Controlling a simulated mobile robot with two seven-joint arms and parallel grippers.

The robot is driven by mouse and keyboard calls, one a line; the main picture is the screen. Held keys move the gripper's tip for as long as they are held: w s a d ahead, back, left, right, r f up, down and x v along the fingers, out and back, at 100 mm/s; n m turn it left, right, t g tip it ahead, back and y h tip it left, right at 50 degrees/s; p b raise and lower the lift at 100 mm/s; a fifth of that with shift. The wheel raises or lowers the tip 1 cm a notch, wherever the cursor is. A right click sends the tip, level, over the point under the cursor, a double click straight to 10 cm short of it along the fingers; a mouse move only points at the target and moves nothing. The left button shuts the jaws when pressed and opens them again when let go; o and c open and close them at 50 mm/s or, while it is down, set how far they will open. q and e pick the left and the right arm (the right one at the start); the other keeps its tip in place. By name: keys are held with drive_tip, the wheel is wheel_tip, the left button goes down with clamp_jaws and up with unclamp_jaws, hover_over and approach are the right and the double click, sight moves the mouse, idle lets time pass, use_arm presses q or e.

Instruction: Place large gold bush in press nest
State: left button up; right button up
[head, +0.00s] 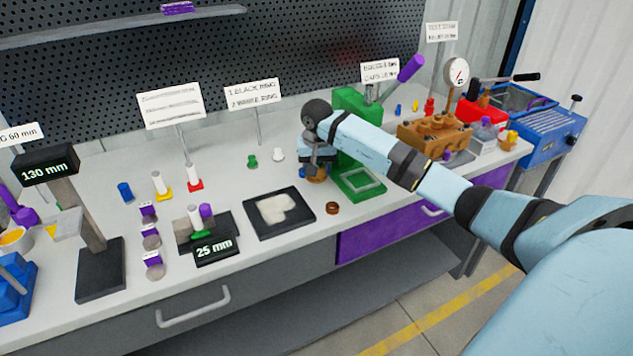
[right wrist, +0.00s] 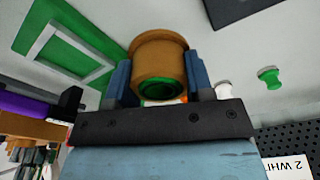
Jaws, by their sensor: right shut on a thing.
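My right gripper (head: 318,162) is shut on a large gold bush (head: 317,175), just left of the green press (head: 356,110). In the right wrist view the gold bush (right wrist: 157,52) sits between the two blue fingers of the gripper (right wrist: 158,85); green shows inside its bore. My arm hides part of the press. My left gripper is not in view.
A small brown ring (head: 332,208) lies in front of the press base. A black tray (head: 251,219) with a pale piece is to the left. Green (head: 252,161) and white (head: 278,155) small parts stand behind. An orange-brown pump block (head: 435,137) stands to the right.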

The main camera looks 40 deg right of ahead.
sight(317, 190)
drive_tip(key=shift+f, duration=2.35)
drive_tip(key=shift+f, duration=0.1)
drive_tip(key=o, duration=1.1)
